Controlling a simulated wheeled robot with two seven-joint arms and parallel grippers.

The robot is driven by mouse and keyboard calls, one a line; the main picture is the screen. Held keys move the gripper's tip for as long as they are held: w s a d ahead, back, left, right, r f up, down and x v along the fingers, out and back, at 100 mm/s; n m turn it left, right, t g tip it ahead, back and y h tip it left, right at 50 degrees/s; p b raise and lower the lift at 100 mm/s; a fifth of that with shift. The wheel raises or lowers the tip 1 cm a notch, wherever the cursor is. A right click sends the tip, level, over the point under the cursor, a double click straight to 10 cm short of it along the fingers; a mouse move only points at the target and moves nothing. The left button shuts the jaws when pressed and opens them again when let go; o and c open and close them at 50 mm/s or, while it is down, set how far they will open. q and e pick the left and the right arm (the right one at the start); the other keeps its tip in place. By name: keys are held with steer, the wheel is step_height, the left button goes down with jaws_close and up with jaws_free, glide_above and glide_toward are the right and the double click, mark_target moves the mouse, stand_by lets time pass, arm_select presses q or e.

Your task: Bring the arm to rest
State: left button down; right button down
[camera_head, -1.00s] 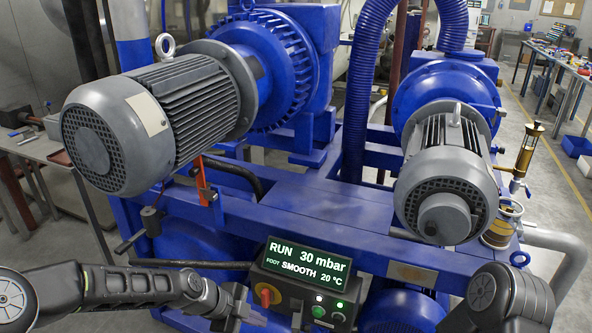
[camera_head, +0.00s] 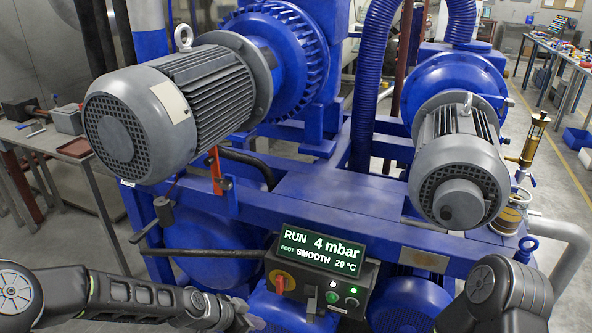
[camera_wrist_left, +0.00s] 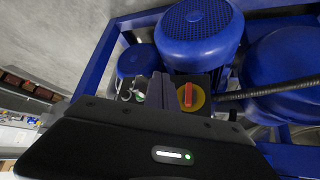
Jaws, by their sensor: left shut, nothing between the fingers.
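My left arm comes in from the left along the bottom edge of the head view. My left gripper (camera_head: 250,322) is at the bottom edge there, low in front of the control box (camera_head: 265,275), and only partly shows. In the left wrist view its fingers (camera_wrist_left: 158,90) are together with nothing between them, in front of the box and left of the red switch (camera_wrist_left: 188,95). The box's display (camera_head: 322,252) reads "RUN 4 mbar, FOOT SMOOTH 20 °C". My right arm (camera_head: 495,295) shows at the bottom right; its gripper is out of view.
A blue frame (camera_head: 340,225) carries two grey motors (camera_head: 140,125) (camera_head: 460,175) and blue pump housings behind the box. A brass-and-glass fitting (camera_head: 533,140) stands at the right. A bench (camera_head: 75,165) is at left; a cluttered table (camera_head: 560,55) is at back right.

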arm_select(q)
steer(key=s+d+f+n+g+y, duration=0.1)
steer(key=s+f+n, duration=0.5)
steer(key=s, duration=0.7)
steer(key=s+d+f+n+g, duration=0.1)
steer(key=s+f+n+g, duration=0.2)
steer(key=s+f, duration=0.6)
steer(key=s+n, duration=0.2)
steer(key=s, duration=0.2)
steer(key=shift+s+d+f+n+y, duration=0.2)
steer(key=shift+s+d+n+y, duration=0.15)
steer(key=shift+s+n+y, duration=0.05)
